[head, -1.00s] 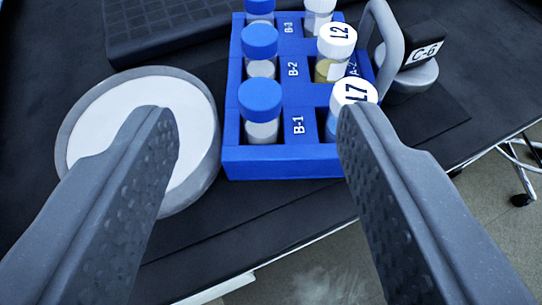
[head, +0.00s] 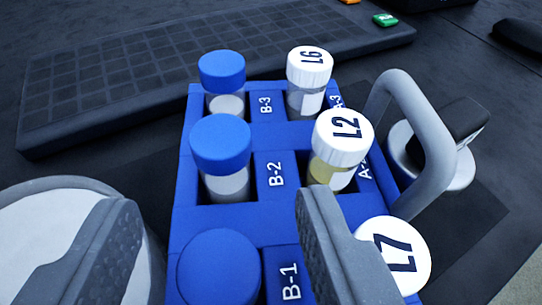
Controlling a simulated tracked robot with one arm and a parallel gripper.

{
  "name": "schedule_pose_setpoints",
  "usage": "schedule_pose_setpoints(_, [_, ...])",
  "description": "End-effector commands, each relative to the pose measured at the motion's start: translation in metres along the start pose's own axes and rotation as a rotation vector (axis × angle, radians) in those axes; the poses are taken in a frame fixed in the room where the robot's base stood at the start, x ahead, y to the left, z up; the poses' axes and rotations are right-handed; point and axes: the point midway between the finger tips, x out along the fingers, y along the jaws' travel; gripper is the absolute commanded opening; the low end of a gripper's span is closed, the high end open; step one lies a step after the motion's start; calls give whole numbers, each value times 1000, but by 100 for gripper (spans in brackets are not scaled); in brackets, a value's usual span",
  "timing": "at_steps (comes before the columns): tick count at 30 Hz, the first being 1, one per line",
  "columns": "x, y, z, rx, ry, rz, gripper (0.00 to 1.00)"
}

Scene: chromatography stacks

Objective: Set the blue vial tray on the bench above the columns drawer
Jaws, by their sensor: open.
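The blue vial tray (head: 275,219) stands on the dark bench, with its near end below the picture edge. Blue-capped vials (head: 220,145) fill its left row, beside labels B-1, B-2 and B-3. White-capped vials L6 (head: 310,68), L2 (head: 342,138) and L7 (head: 396,258) stand in its right row. A grey loop handle (head: 418,135) rises at the tray's right side. My gripper (head: 215,215) is open, its fingers above the near part of the tray. The left finger is over the round dish, and the right finger is in front of L7. The columns drawer is not visible.
A round white dish (head: 40,245) with a grey rim is close to the tray's left side. A dark gridded pad (head: 210,75) lies behind it. A grey round base with a dark block (head: 462,125) stands right of the handle. Small green (head: 385,20) and orange items lie at the back.

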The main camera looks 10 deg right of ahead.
Motion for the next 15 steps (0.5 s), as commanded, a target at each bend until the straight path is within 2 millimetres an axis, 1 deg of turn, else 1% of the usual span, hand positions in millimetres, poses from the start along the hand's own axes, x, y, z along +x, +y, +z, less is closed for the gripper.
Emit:
schedule_pose_setpoints(5, [11, 0, 0, 0, -2, 0, 49])
schedule_pose_setpoints(10, [32, 0, -5, 2, 3, 0, 49])
schedule_pose_setpoints(12, [41, 0, -4, 1, 1, 0, 49])
schedule_pose_setpoints(15, [49, 0, -4, 0, -1, 0, 49])
